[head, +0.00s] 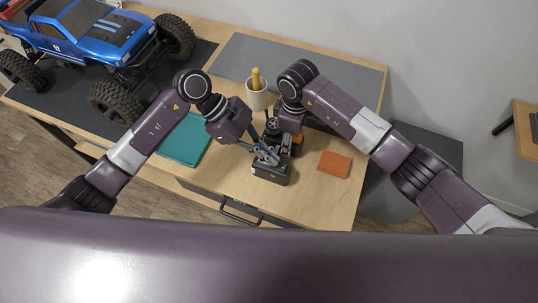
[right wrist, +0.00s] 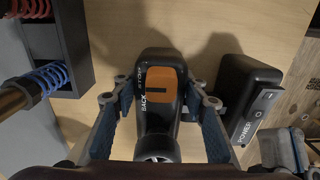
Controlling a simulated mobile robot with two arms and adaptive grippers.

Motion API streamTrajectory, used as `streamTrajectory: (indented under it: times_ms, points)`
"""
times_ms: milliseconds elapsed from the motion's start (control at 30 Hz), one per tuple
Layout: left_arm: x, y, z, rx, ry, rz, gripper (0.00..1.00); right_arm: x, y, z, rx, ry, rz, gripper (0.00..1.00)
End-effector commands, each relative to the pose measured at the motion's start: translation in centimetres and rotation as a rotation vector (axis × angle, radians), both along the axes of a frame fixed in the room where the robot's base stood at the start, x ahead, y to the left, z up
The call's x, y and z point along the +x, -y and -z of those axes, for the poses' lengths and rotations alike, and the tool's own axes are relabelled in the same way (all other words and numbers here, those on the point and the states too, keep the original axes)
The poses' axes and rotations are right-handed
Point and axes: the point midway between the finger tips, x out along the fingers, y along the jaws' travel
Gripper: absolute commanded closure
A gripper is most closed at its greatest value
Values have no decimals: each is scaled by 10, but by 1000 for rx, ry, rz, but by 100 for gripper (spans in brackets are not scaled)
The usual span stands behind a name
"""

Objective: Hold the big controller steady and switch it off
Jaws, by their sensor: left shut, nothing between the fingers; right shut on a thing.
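The big controller (right wrist: 163,82) shows in the right wrist view as a dark body with an orange panel lettered "BACK" and "STOP". My right gripper (right wrist: 158,101) is shut on it, with blue-padded fingers along both sides. A black box (right wrist: 252,92) lettered "POWER", with a rocker switch, is beside it; whether the two join is hidden. In the head view the box (head: 271,174) is at the table's front. My left gripper (head: 268,157) is shut and empty, its fingertips close to the box's top; contact cannot be told.
A blue crawler truck (head: 92,33) stands on a dark mat at the left. A teal mat (head: 187,146) and an orange pad (head: 334,164) lie on either side. A cup (head: 256,99) stands behind. In the right wrist view, a dark tray (right wrist: 83,60) holds red and blue springs.

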Motion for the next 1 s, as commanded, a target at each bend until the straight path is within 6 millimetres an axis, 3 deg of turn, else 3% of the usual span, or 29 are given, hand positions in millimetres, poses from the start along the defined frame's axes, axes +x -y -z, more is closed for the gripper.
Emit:
streamTrajectory:
  times_ms: [267, 500, 800, 1000]
  points:
    - [1, 0, -4, 0, 2, -1, 100, 0, 0, 0, 0, 0, 0, 96]
    - [3, -6, -44, 1, 6, 2, 100, 0, 0, 0, 0, 1, 0, 96]
    - [20, -59, -83, 4, 2, -3, 100, 0, 0, 0, 0, 0, 0, 96]
    - [25, -76, -98, 2, 1, 0, 100, 0, 0, 0, 1, 0, 0, 96]
